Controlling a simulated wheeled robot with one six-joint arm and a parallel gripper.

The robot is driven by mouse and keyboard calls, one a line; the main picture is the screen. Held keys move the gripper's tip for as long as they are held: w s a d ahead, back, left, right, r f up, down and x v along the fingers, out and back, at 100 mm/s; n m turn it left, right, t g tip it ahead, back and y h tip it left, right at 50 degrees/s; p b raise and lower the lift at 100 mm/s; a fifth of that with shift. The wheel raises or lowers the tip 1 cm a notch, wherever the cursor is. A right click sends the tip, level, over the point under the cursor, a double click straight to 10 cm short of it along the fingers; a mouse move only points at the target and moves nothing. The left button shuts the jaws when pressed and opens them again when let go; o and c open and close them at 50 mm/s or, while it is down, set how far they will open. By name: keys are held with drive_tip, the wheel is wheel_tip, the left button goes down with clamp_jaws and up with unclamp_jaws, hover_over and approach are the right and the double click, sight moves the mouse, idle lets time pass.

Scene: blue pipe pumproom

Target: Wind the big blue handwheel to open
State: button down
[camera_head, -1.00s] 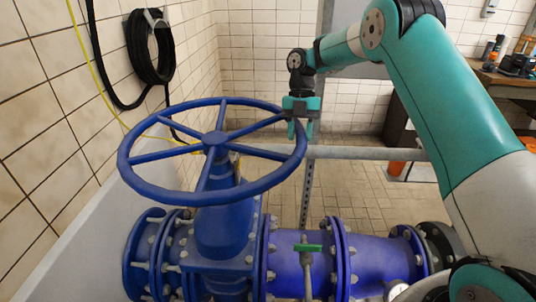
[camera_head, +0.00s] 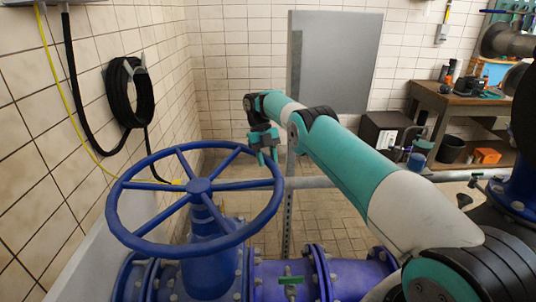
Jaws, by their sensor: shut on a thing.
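The big blue handwheel (camera_head: 122,222) sits nearly level on top of a blue valve body (camera_head: 207,270). Its round rim is joined by several spokes to a hub (camera_head: 200,187). My gripper (camera_head: 267,160) points down at the far right part of the rim, between two spokes. The exact contact is small and partly hidden. My arm comes in from the right, above the pipe.
A blue flanged pipe (camera_head: 285,282) with a small green-handled tap runs right from the valve. A grey rail (camera_head: 330,182) passes behind the wheel. A tiled wall with a coiled black hose (camera_head: 130,95) stands left. A workbench (camera_head: 455,100) stands back right.

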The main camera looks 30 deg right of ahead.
drive_tip(key=shift+w+d+r, duration=0.15)
drive_tip(key=shift+w+r, duration=0.05)
drive_tip(key=shift+w, duration=0.2)
drive_tip(key=c, duration=1)
unclamp_jaws()
drive_tip(key=shift+w, duration=0.1)
drive_tip(key=shift+o, duration=1)
drive_tip(key=shift+w+d+f, duration=0.1)
drive_tip(key=shift+w+f, duration=0.05)
drive_tip(key=shift+f, duration=0.05)
drive_tip(key=shift+r, duration=0.1)
drive_tip(key=shift+r, duration=0.35)
wheel_tip(320, 180, up, 8)
drive_tip(key=shift+f, duration=0.15)
wheel_tip(320, 180, up, 11)
drive_tip(key=p, duration=1)
drive_tip(key=shift+r, duration=0.2)
